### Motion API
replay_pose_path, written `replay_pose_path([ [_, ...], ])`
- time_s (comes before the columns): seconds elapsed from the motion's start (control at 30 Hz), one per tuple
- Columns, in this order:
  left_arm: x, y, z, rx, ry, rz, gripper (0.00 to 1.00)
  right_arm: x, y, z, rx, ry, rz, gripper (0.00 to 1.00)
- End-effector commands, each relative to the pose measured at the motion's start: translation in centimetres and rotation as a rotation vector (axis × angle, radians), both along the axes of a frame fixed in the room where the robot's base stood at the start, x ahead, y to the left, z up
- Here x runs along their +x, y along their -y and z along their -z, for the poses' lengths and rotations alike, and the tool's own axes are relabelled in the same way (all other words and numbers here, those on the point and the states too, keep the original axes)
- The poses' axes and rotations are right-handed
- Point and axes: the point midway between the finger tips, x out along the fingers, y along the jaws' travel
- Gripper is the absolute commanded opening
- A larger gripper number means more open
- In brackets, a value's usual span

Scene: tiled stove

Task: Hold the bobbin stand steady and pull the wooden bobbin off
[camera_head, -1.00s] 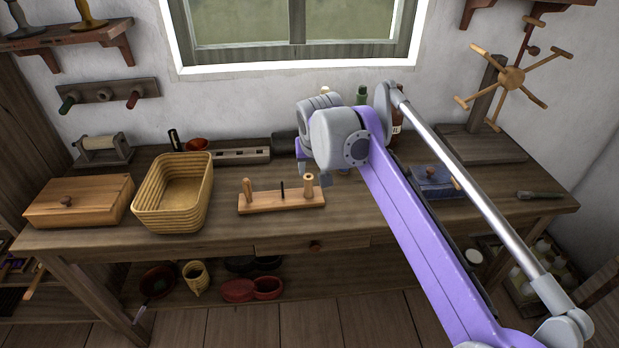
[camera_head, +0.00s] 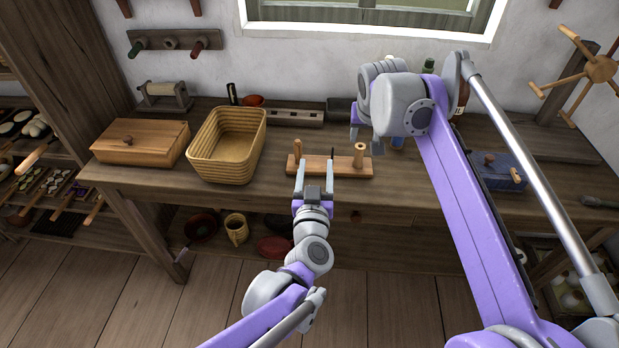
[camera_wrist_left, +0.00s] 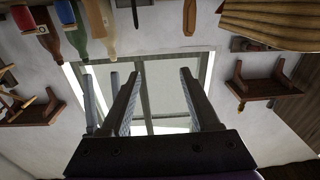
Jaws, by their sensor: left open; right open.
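The wooden bobbin stand (camera_head: 335,169) is on the bench, a flat bar with a tan turned post (camera_head: 297,149) at its left end. A thin dark peg stands near its middle, and a thicker wooden bobbin (camera_head: 359,152) stands at the right end. My left gripper (camera_head: 314,174) is open and empty in front of the stand's left half, fingers towards the bench. Its fingers (camera_wrist_left: 160,95) also show apart in the left wrist view. My right gripper (camera_head: 366,143) hangs open just behind the right bobbin; its fingers are partly hidden by the arm, and whether they touch the bobbin is unclear.
A wicker basket (camera_head: 228,147) and a wooden box (camera_head: 140,143) stand left of the stand. A blue box (camera_head: 497,171) is at the right behind my right arm. Bottles (camera_wrist_left: 68,30) show in the left wrist view. Bench front between basket and stand is clear.

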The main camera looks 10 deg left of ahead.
Motion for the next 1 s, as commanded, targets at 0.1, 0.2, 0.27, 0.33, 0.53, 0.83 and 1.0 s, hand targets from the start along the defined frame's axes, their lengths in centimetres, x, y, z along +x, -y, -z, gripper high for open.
replay_pose_path([
  [0.1, 0.9, -0.5, 1.4, 0.004, 0.009, -0.141, 0.62, 0.0, 0.0, 0.0, 0.0, 0.0, 0.0, 0.5],
  [0.2, 1.0, -1.0, 2.7, 0.015, -0.006, -0.233, 0.62, 0.0, 0.0, 0.0, 0.0, 0.0, 0.0, 0.5],
  [0.27, 1.0, -1.2, 3.3, 0.019, -0.016, -0.272, 0.62, 0.0, 0.0, 0.0, 0.0, 0.0, 0.0, 0.5],
  [0.33, 0.9, -1.4, 3.8, 0.023, -0.027, -0.302, 0.62, 0.0, 0.0, 0.0, 0.0, 0.0, 0.0, 0.5],
  [0.53, 2.2, -2.2, 4.2, 0.027, -0.035, -0.327, 0.62, 0.0, 0.0, 0.0, 0.0, 0.0, 0.0, 0.5],
  [0.83, 7.2, -4.2, 4.1, 0.026, -0.033, -0.325, 0.62, 0.0, 0.0, 0.0, 0.0, 0.0, 0.0, 0.5],
  [1.0, 9.5, -5.1, 4.1, 0.027, -0.034, -0.324, 0.62, 0.0, 0.0, 0.0, 0.0, 0.0, 0.0, 0.5],
])
